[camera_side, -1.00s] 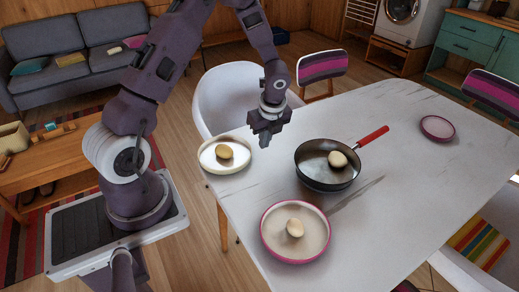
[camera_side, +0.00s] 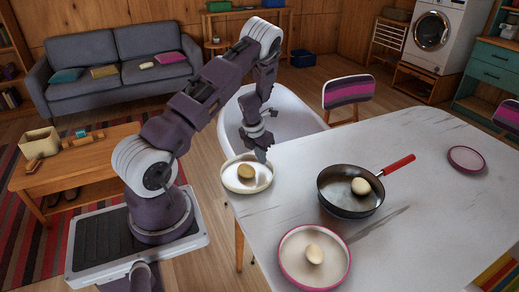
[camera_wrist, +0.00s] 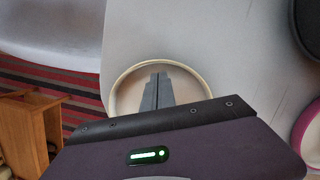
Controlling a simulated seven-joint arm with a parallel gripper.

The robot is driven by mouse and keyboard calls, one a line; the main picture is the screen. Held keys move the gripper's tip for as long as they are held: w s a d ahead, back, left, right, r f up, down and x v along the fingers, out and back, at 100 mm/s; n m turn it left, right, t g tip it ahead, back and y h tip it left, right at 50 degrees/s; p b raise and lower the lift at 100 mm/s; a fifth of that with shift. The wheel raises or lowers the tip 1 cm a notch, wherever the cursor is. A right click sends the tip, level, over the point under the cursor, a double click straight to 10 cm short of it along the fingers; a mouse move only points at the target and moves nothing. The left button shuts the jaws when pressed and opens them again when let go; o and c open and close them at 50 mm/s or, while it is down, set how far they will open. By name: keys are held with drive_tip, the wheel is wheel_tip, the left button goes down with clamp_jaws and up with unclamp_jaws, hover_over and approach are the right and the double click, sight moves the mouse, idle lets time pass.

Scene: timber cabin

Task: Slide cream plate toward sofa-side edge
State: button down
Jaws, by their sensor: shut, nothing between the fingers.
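The cream plate (camera_side: 233,181) lies at the left corner of the table, its left rim at or slightly past the edge. A brown roundish item (camera_side: 246,171) sits in it. My gripper (camera_side: 262,156) is shut and empty, pointing down at the plate's back right rim. I cannot tell if it touches. In the wrist view my shut fingers (camera_wrist: 158,77) reach over the plate, whose rim (camera_wrist: 116,88) curves around them. The fingers and gripper body hide much of the plate and the item there. The grey sofa (camera_side: 110,95) stands at the back left.
The white table (camera_side: 420,220) holds a black pan (camera_side: 338,202) with a red handle, a pink-rimmed plate (camera_side: 290,268) in front and a small pink dish (camera_side: 466,158) at far right. A white chair (camera_side: 229,125) stands close behind the plate. A wooden low table (camera_side: 75,160) is left.

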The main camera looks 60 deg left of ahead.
drive_tip(key=shift+x, duration=1.1)
drive_tip(key=shift+w+a, duration=0.3)
drive_tip(key=shift+w, duration=0.3)
drive_tip(key=shift+w+a, duration=0.25)
drive_tip(key=shift+w, duration=0.35)
drive_tip(key=shift+w+a, duration=0.3)
drive_tip(key=shift+w, duration=0.3)
